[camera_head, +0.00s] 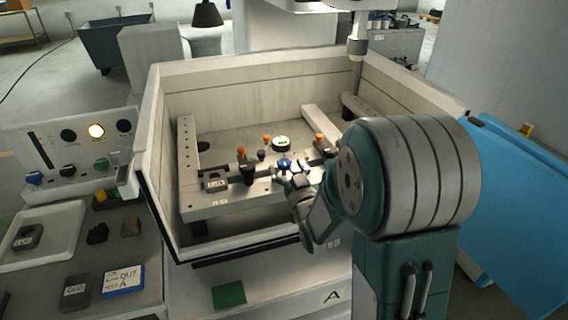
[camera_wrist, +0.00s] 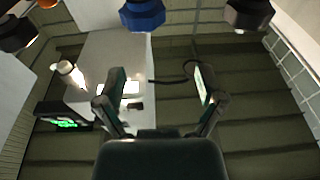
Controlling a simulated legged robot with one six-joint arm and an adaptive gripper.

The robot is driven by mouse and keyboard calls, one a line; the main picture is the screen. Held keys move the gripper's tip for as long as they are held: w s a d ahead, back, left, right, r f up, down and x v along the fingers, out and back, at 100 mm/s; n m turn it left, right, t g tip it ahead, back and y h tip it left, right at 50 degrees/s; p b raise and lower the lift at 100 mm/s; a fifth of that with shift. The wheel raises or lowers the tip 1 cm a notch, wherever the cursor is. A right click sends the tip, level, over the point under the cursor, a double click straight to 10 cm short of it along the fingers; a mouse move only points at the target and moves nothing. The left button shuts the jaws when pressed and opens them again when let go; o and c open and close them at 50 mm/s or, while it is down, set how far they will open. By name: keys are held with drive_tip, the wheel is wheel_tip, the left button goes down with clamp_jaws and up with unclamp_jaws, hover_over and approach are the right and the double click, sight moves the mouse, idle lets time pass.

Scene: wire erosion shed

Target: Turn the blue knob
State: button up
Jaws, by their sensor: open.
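A blue knob (camera_head: 284,163) stands among the fixtures on the pale work frame (camera_head: 190,160) inside the open tank. My gripper (camera_head: 291,178) is low in the tank, close in front of this knob. In the wrist view my gripper (camera_wrist: 160,84) is open, with nothing between its fingers. A blue fluted knob (camera_wrist: 142,14) shows at the top edge of that view, beyond the fingertips and cut by the frame. Another blue knob (camera_head: 34,177) sits on the control panel at left, far from my gripper. I cannot tell whether anything touches the gripper.
An orange-topped clamp (camera_head: 241,153) and a round white-topped part (camera_head: 281,142) stand near the blue knob. The tank wall (camera_head: 150,165) encloses the area. Dark knobs (camera_wrist: 248,14) flank the blue one in the wrist view. A tray (camera_head: 62,222) lies at left.

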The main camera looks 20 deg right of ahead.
sight(284, 168)
drive_tip(key=shift+s+a+f+m+g+h, duration=1.4)
drive_tip(key=shift+s+m+h, duration=0.85)
drive_tip(key=shift+h, duration=0.85)
drive_tip(key=shift+n, duration=0.25)
drive_tip(key=x, duration=1)
drive_tip(key=shift+w+d, duration=0.1)
drive_tip(key=shift+d, duration=0.3)
drive_tip(key=c, duration=1.2)
